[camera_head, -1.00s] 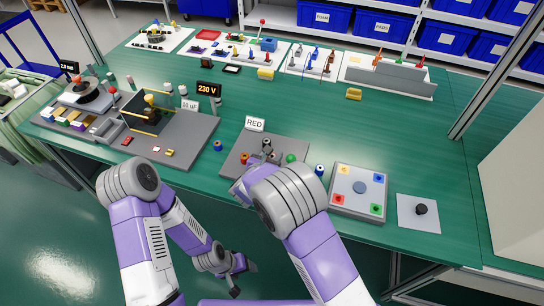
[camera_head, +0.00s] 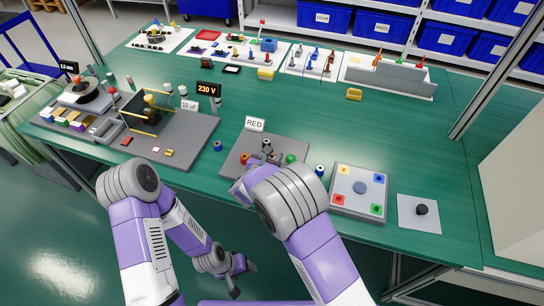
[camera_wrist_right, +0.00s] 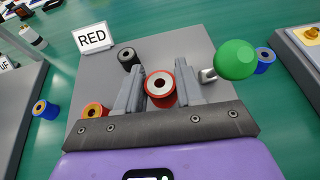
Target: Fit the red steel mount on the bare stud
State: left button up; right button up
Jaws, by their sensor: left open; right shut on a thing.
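My right gripper (camera_wrist_right: 158,92) is shut on the red steel mount (camera_wrist_right: 158,84), a short red cylinder with a pale metal ring around a dark red centre. It holds the mount over the grey plate (camera_wrist_right: 70,140) behind which the RED sign stands. I cannot tell whether the mount touches the plate. No bare stud shows clearly; the mount and fingers hide part of the plate. In the head view, my right gripper (camera_head: 265,155) is over the same plate, largely covered by its own arm. My left gripper (camera_head: 235,291) is open and empty, low in front of the table.
On the plate are a black mount (camera_wrist_right: 128,58), a red mount with an orange-brass top (camera_wrist_right: 95,111) and a green ball (camera_wrist_right: 235,60) beside a metal peg. Blue cylinders (camera_wrist_right: 265,60) stand on either side. A coloured-corner panel (camera_head: 358,187) is to the right.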

jog(key=shift+f+b, duration=1.6)
jog(key=shift+f, duration=0.25)
jog(key=o, duration=1.1)
jog(key=shift+r, duration=0.1)
jog(key=p+v, duration=0.2)
jog(key=v, duration=0.4)
jog(key=shift+a+r, duration=0.1)
jog(key=shift+s+a+r, duration=0.15)
jog(key=shift+s+a, duration=0.05)
jog(key=shift+s, duration=0.45)
